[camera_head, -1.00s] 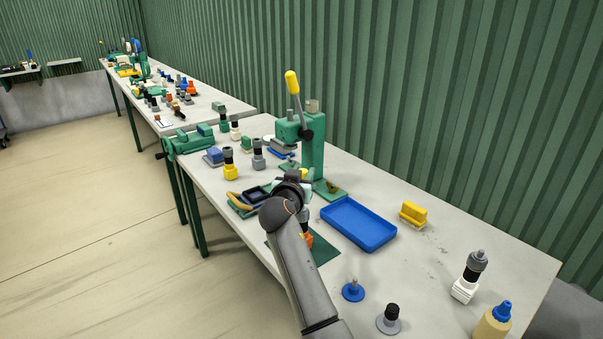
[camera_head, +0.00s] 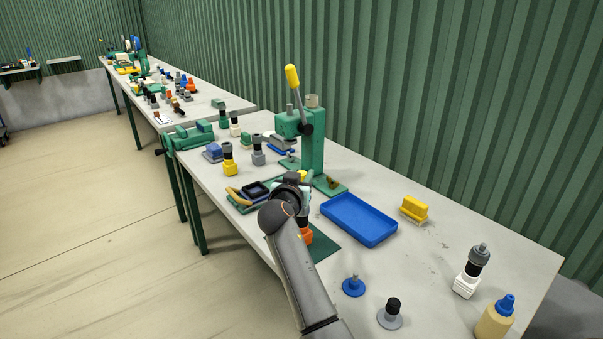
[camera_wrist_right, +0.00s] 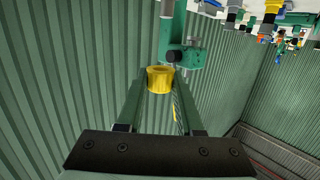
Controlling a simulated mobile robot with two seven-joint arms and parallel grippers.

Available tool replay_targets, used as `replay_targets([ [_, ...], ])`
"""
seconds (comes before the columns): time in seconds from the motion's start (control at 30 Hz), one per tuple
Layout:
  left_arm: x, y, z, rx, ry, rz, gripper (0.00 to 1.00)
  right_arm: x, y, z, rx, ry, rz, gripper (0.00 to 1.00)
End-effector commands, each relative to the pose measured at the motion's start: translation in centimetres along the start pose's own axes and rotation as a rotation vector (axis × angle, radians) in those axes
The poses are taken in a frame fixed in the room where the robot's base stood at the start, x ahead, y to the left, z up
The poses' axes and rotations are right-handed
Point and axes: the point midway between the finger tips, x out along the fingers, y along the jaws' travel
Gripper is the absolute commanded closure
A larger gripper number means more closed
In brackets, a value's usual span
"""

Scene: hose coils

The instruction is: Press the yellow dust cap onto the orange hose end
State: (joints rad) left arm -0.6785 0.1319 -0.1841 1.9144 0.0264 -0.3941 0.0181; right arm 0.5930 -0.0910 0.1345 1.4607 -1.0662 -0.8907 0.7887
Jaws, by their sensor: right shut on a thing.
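My right gripper (camera_head: 304,182) is shut on the yellow dust cap (camera_wrist_right: 160,80). In the right wrist view the cap sits between the two green fingers, near their tips. In the head view only a small yellow bit of the cap (camera_head: 303,174) shows beside my dark wrist. An orange part, seemingly the hose end (camera_head: 306,236), stands on the dark green mat (camera_head: 324,248), below my gripper and partly hidden by my arm. The gap between cap and hose end cannot be judged. My left gripper is not in view.
A green press (camera_head: 313,150) with a yellow-tipped lever stands behind my gripper. A blue tray (camera_head: 358,220) lies to the right, with a yellow brush (camera_head: 413,208) beyond it. A blue peg (camera_head: 353,286) and a grey-based knob (camera_head: 391,314) stand near the front.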

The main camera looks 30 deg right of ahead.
Motion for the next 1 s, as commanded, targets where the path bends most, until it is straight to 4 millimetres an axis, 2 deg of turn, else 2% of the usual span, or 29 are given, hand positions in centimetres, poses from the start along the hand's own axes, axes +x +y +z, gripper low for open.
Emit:
replay_targets([
  [0.5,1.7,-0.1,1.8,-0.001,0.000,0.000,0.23,0.6,0.0,3.9,-0.001,0.000,-0.001,1.00],
  [1.0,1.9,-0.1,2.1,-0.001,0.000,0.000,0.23,0.5,0.0,3.8,0.012,-0.002,0.008,1.00],
])
